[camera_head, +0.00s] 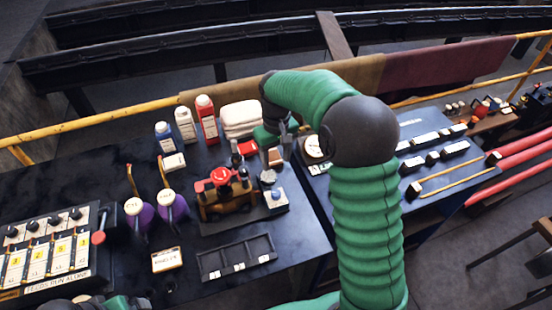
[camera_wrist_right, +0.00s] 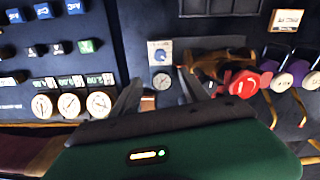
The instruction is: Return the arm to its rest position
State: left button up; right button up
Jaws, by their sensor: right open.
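My right arm reaches in from the bottom right as a green, ribbed sleeve with a dark elbow and bends over the bench. My right gripper (camera_head: 276,148) hangs above the back right of the dark bench. Its two grey fingers are spread apart in the wrist view (camera_wrist_right: 158,88), with nothing held between them. A small brown block (camera_wrist_right: 148,102) shows past the fingers, apart from them as far as I can tell. A green and dark part of my left arm shows at the bottom left edge; its fingers cannot be made out.
A toy-like engine with a red top (camera_head: 222,188) stands left of my right gripper. Bottles (camera_head: 206,119) and folded white cloths (camera_head: 240,118) stand behind. A yellow rail (camera_head: 100,118) runs along the bench's back.

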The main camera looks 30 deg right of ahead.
dwell(0.3)
jog(key=s+a+f+t+b, duration=0.1)
jog(key=s+a+f, duration=0.2)
jog(key=s+a, duration=0.2)
jog(key=s+a+f+t+b, duration=0.1)
jog(key=s+a+f, duration=0.3)
jog(key=s, duration=0.7)
jog(key=a, duration=0.2)
jog(key=shift+a+f+n+t, duration=0.2)
jog(key=shift+a+n+t, duration=0.1)
jog(key=shift+n, duration=0.1)
jog(key=shift+a, duration=0.25)
